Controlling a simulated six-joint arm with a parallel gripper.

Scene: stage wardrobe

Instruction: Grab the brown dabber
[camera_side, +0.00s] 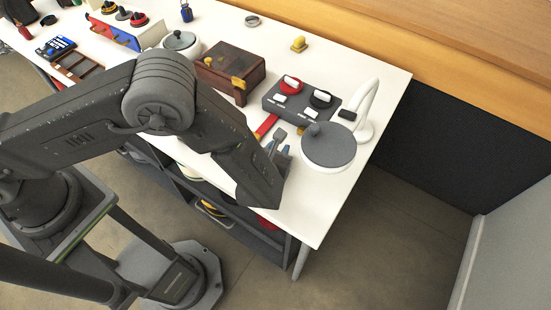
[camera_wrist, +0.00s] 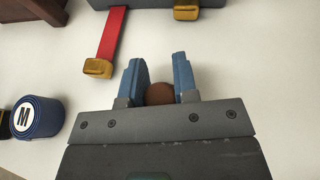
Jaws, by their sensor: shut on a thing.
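The brown dabber (camera_wrist: 159,93) shows in the wrist view as a round brown top between the two blue fingers of my gripper (camera_wrist: 161,82). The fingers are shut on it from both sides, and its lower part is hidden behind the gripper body. In the side view my gripper (camera_side: 279,146) is low over the near right part of the white table, left of the lamp. I cannot make out the dabber there. Whether it touches the table is not clear.
A red strap with a yellow end (camera_wrist: 111,38) lies just ahead. A blue round case marked M (camera_wrist: 37,117) is at left. In the side view, a white lamp (camera_side: 329,147) stands close right, a grey switch box (camera_side: 278,103) and brown chest (camera_side: 231,70) behind.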

